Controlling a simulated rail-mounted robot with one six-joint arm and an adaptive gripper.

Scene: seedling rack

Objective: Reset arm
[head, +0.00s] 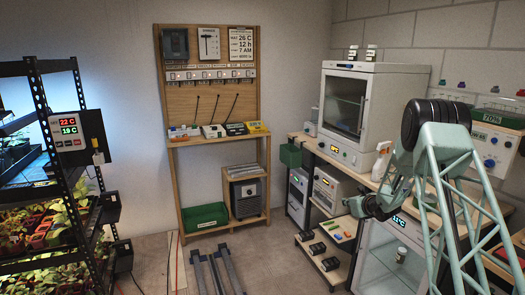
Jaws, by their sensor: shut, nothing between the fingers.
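My gripper (357,207) is a small dark shape at the end of my folded arm, right of the middle of the head view. It is shut and nothing shows in it. It points to the left, in front of the equipment bench on the right and above a low shelf as seen in the picture. My pale green lattice arm covers part of the bench and the glass-fronted cabinet (372,262) behind it. The fingertips are small and dark, so their detail is hard to make out.
A seedling rack (36,90) stands at the left with a display box (68,127). A wooden tool board (208,95) with a green tray (205,217) below is at the back. A white oven (375,80) sits on the bench (320,152). Floor rails (215,270) lie in the middle.

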